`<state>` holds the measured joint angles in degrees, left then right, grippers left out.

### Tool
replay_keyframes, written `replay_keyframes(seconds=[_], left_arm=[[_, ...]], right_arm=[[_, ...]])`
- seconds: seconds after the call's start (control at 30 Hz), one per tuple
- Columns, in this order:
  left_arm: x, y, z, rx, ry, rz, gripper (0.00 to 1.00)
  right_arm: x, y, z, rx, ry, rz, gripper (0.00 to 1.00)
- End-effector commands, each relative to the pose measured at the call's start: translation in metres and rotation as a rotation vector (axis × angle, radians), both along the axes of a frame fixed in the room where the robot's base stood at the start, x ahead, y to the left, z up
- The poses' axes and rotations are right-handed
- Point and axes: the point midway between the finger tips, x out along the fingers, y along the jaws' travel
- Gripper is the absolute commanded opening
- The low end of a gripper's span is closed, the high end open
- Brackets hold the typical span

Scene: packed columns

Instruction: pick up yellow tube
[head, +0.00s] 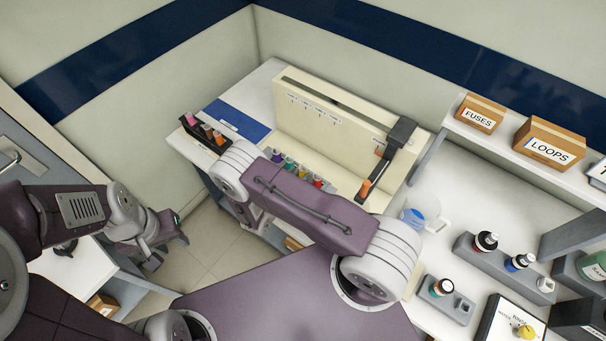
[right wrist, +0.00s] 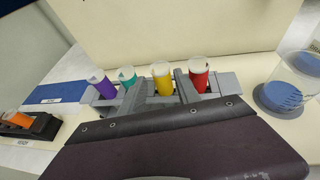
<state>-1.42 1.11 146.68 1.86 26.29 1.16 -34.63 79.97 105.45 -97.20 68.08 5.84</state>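The yellow tube (head: 304,172) stands in a grey rack in front of the cream panel, between a teal tube (head: 290,163) and a red tube (head: 318,181). In the right wrist view the yellow tube (right wrist: 162,80) is upright, between the two grey fingers of my right gripper (right wrist: 160,92). The fingers look spread, with a gap on each side of the tube. My right gripper is hidden behind its arm in the head view. My left gripper (head: 166,240) is at the lower left, far from the rack, apparently open and empty.
A purple tube (right wrist: 102,85) stands at the rack's left end. A dark holder with tubes (head: 205,132) is at the left of the bench, and a clear beaker (head: 420,212) is to the right. The tall cream panel (head: 330,125) stands close behind the rack.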

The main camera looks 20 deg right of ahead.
Motion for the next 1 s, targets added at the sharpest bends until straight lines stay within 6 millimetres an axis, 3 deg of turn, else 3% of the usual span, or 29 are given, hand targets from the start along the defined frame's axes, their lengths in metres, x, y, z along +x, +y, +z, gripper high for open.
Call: replay_keyframes(seconds=[0.1,0.2,0.47,0.63,1.0], left_arm=[[0.0,0.0,0.018,0.0,0.0,0.0,0.36],[0.0,0.0,0.018,0.0,-0.001,0.0,0.36],[0.0,0.0,0.018,0.0,0.0,0.0,0.36],[0.0,0.0,0.018,0.0,0.0,0.0,0.36],[0.0,0.0,0.017,0.0,0.0,0.0,0.36]], right_arm=[[0.012,-0.019,-0.003,-0.001,0.001,-0.007,0.39],[0.022,-0.029,-0.011,-0.001,0.001,-0.005,0.39],[0.026,-0.032,-0.016,0.0,0.0,-0.002,0.39],[0.026,-0.032,-0.015,0.0,0.0,-0.002,0.0],[0.026,-0.032,-0.008,0.001,-0.001,-0.003,0.0]])
